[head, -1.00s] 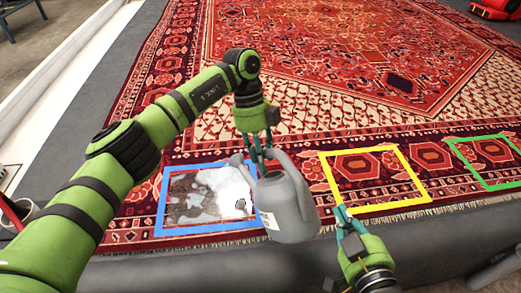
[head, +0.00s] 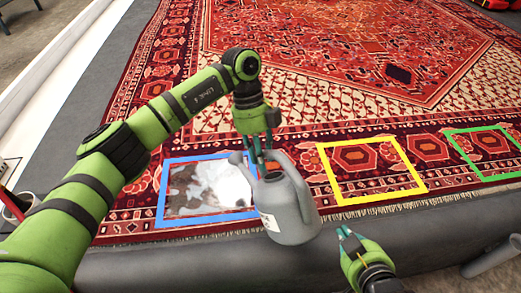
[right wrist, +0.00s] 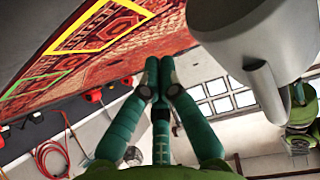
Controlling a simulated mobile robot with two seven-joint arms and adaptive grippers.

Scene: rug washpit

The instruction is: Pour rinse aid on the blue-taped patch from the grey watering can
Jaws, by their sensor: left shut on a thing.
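The grey watering can (head: 288,218) hangs from my left gripper (head: 261,150), which is shut on it at the top. Its spout points left toward the blue-taped patch (head: 200,190), and the can looks close to upright, at the patch's right edge. No stream from the spout is visible. Inside the blue tape, a pale whitish film covers most of the area, with brown blotches mainly at left. My right gripper (head: 345,232) is in front of the rug, its fingers together and empty. The right wrist view shows its fingertips (right wrist: 158,70) meeting, with the can (right wrist: 250,30) at upper right.
The patterned rug (head: 370,50) fills the view behind. A yellow-taped square (head: 324,172) and a green-taped square (head: 462,158) lie to the right of the can. A dark grey padded edge (head: 180,262) runs along the front. The right wrist view shows red hoses (right wrist: 50,150).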

